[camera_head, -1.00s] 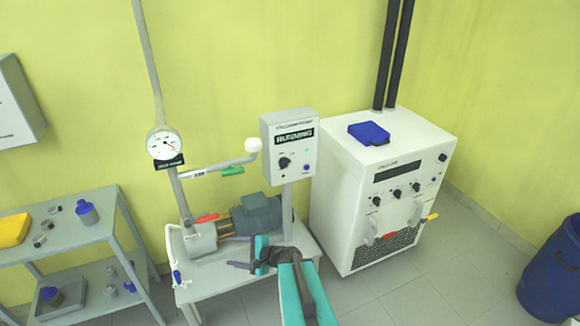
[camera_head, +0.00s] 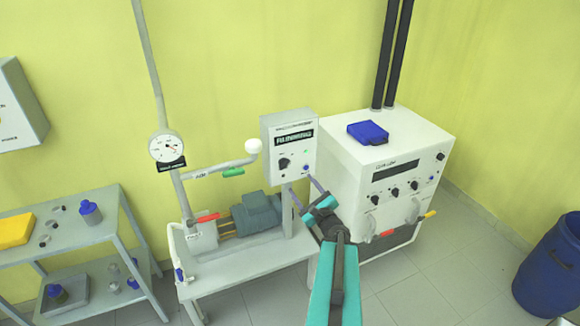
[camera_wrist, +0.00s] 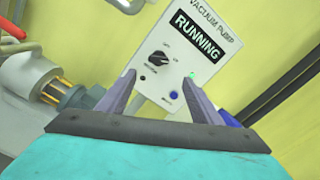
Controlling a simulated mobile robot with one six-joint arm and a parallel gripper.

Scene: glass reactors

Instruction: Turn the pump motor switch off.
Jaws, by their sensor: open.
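The vacuum pump control box (camera_head: 289,148) is a grey-white box on a post above the pump. Its display reads RUNNING and a small green light is lit. The black rotary switch (camera_head: 284,163) is on its front and shows in the wrist view (camera_wrist: 158,57) left of the green light. A blue button (camera_wrist: 174,95) is below. My gripper (camera_head: 303,193) is open and empty just below and in front of the box. In the wrist view my two fingers (camera_wrist: 178,85) point at the panel, with the switch above and between the tips. They appear apart from it.
The pump motor (camera_head: 255,212) sits on a small bench (camera_head: 245,265) below the box. A white chiller unit (camera_head: 345,170) stands close on the right. A pipe with a green handle (camera_head: 234,172) and a gauge (camera_head: 167,147) are on the left.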

